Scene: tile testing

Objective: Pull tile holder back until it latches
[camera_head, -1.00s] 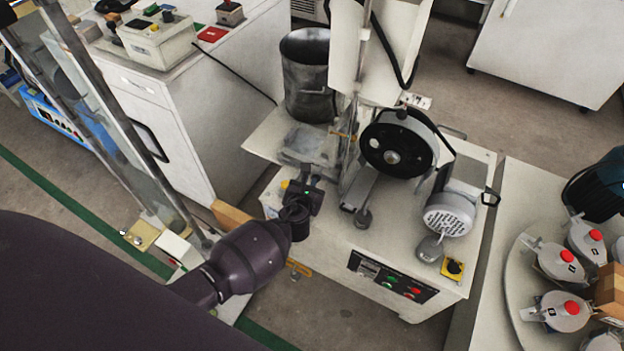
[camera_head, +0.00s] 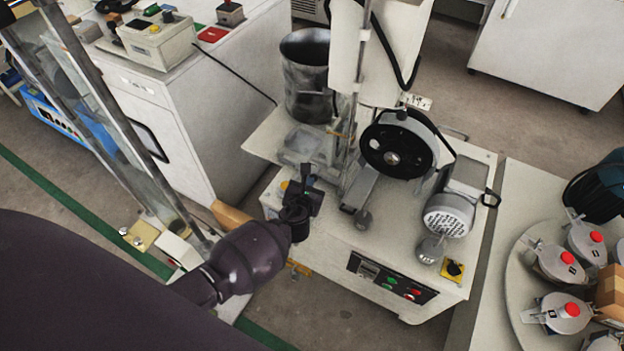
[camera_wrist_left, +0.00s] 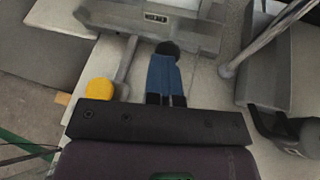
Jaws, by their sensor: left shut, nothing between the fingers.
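The tile holder, as far as I can tell, is the grey metal piece (camera_head: 303,146) on the left of the white bench machine, beside the round black wheel. In the left wrist view, a grey metal block (camera_wrist_left: 150,28) with a small label crosses the top. My left gripper (camera_head: 307,170) is just in front of the holder, above the machine's top. Its blue fingers (camera_wrist_left: 166,52) are shut with nothing between them. The tips are close to the block's lower edge; I cannot tell whether they touch. My right gripper is not in view.
A yellow knob (camera_wrist_left: 98,90) is left of my fingers, beside a grey rod (camera_wrist_left: 128,62). The black wheel (camera_head: 398,148) and a perforated motor (camera_head: 448,218) stand to the right. A metal pot (camera_head: 306,75) is behind. Red-knobbed holders (camera_head: 566,308) are at the right.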

